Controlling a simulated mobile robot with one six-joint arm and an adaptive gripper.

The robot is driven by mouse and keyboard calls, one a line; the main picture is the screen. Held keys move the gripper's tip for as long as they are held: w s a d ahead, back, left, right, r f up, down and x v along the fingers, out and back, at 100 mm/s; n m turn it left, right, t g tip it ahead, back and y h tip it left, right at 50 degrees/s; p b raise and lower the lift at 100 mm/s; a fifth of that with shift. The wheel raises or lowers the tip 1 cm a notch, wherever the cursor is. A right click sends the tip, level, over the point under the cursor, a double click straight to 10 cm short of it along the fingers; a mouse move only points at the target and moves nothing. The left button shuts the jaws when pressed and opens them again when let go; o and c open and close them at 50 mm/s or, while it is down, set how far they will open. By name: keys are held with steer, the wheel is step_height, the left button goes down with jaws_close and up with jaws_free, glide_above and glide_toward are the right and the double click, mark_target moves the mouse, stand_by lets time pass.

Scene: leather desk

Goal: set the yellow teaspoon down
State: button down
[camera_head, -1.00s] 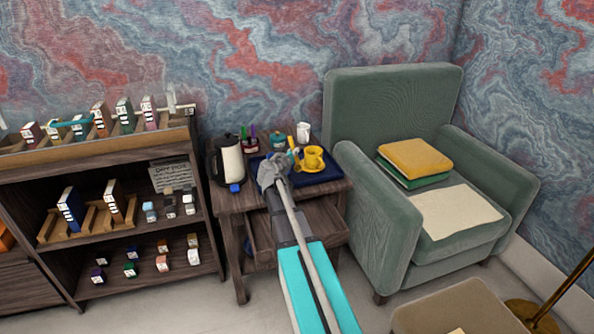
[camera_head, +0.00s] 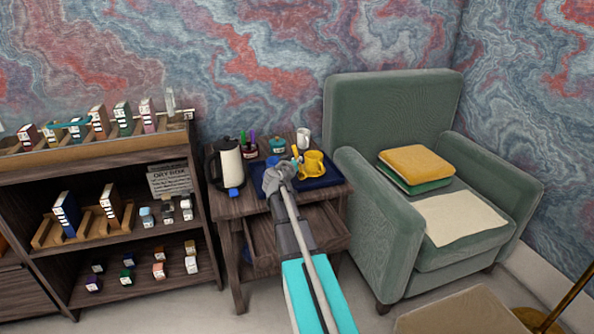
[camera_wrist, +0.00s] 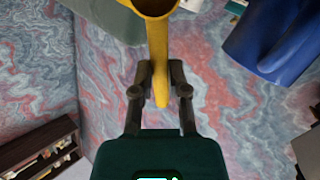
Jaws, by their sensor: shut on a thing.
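The yellow teaspoon (camera_wrist: 157,50) is in my gripper (camera_wrist: 161,92). In the wrist view the fingers are shut around its handle, and its wider end reaches the top edge of the picture. In the head view my gripper (camera_head: 278,180) is over the left part of the dark blue tray (camera_head: 325,181) on the small wooden table. The gripper and wrist hide part of the tray there. I cannot tell the spoon's height above the tray.
A yellow cup (camera_head: 314,161) stands on the tray, just right of my gripper. A white mug (camera_head: 303,138), a teal pot (camera_head: 278,146) and a kettle (camera_head: 228,163) stand around it. The table's drawer is open. A green armchair (camera_head: 395,120) stands close on the right.

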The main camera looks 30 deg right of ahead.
steer(key=shift+d+f+b, duration=0.15)
steer(key=shift+f+b, duration=1.3)
steer(key=shift+f, duration=0.25)
steer(key=shift+f, duration=0.1)
steer(key=c, duration=0.6)
jaws_free()
steer(key=shift+c, duration=0.2)
steer(key=shift+r, duration=0.25)
steer(key=p+v, duration=0.2)
steer(key=v, duration=1)
steer(key=shift+f, duration=0.1)
